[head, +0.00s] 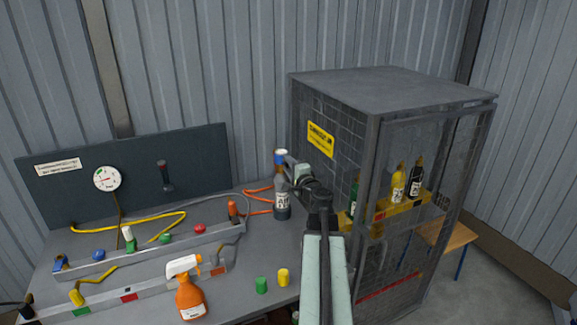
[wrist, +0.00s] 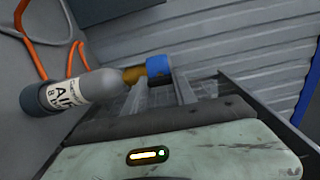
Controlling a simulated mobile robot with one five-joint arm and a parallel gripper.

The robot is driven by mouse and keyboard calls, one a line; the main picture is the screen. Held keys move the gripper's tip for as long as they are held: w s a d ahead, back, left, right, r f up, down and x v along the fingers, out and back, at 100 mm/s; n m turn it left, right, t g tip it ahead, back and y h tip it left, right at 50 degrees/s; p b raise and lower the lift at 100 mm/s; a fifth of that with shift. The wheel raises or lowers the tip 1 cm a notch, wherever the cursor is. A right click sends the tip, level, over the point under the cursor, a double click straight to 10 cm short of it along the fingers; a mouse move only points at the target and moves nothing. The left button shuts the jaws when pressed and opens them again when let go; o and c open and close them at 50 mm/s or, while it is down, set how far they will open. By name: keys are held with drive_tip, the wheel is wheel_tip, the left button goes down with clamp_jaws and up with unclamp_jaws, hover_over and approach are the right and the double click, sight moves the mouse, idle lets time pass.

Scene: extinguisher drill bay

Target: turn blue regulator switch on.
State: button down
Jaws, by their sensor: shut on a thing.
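A grey cylinder (head: 282,205) with a white label reading AIR stands upright at the back right of the bench. It also shows in the wrist view (wrist: 85,92), where its axis runs across the picture. A blue regulator knob (wrist: 159,66) sits on its brass neck (wrist: 133,75); the knob shows in the head view (head: 281,154) as well. My gripper (head: 287,165) reaches the cylinder's top from the right. In the wrist view my gripper (wrist: 180,78) is shut on the blue knob. The fingertips are partly hidden behind the knob, and no on or off marking is readable.
A mesh cabinet (head: 330,105) with several bottles stands close on the right. An orange hose (head: 258,190) lies behind the cylinder. An orange spray bottle (head: 190,295), a green cap (head: 261,285) and a yellow cap (head: 283,278) stand at the bench front. A gauge (head: 107,178) hangs at left.

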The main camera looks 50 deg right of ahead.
idle(0.6)
drive_tip(key=c, duration=1)
unclamp_jaws()
